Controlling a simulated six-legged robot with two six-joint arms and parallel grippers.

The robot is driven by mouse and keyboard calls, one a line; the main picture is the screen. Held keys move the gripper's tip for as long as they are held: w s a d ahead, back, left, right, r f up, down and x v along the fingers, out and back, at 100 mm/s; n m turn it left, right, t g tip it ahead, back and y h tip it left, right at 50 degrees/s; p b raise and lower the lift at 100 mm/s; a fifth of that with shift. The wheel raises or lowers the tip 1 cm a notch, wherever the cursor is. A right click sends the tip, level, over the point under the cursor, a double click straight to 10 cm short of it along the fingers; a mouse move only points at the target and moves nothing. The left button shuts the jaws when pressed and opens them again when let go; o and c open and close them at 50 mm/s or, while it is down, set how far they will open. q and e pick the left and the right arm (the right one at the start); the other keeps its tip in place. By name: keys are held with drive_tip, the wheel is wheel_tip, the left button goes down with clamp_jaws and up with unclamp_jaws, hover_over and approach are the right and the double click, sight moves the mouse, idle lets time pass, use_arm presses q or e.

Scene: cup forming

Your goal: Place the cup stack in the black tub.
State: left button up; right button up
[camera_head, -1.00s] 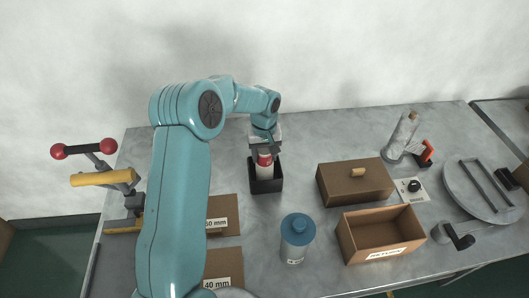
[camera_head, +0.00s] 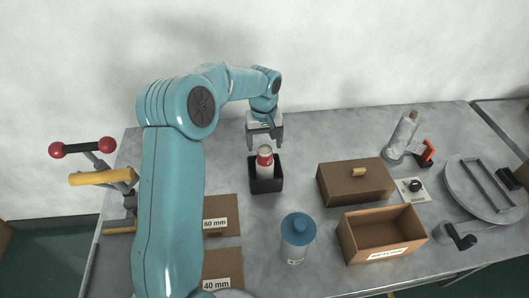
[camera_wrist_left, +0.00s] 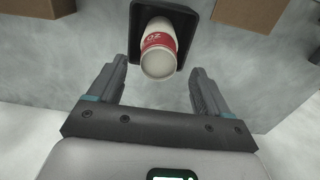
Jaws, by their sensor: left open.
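The cup stack (camera_head: 265,161), white with a red band, stands inside the small black tub (camera_head: 277,184) near the middle of the bench. It looks slightly tilted in the wrist view (camera_wrist_left: 158,50), within the walls of the tub (camera_wrist_left: 135,28). My left gripper (camera_head: 265,145) is open and empty, above and behind the tub, apart from the cups. In the wrist view, its two fingers (camera_wrist_left: 155,82) are spread wide on either side with bare bench between them. My right gripper is not in view.
A lidded brown box (camera_head: 345,183) and an open brown box (camera_head: 372,244) stand right of the tub. A blue-capped bottle (camera_head: 297,240) stands in front. Boxes labelled 60 mm (camera_head: 222,212) and 40 mm (camera_head: 222,268) lie left. A red-knobbed lever (camera_head: 83,149) is at far left.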

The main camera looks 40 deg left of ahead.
use_arm(q)
wheel_tip(320, 180, up, 6)
drive_tip(key=shift+w, duration=0.1)
drive_tip(key=shift+r, duration=0.35)
drive_tip(key=shift+s, duration=0.2)
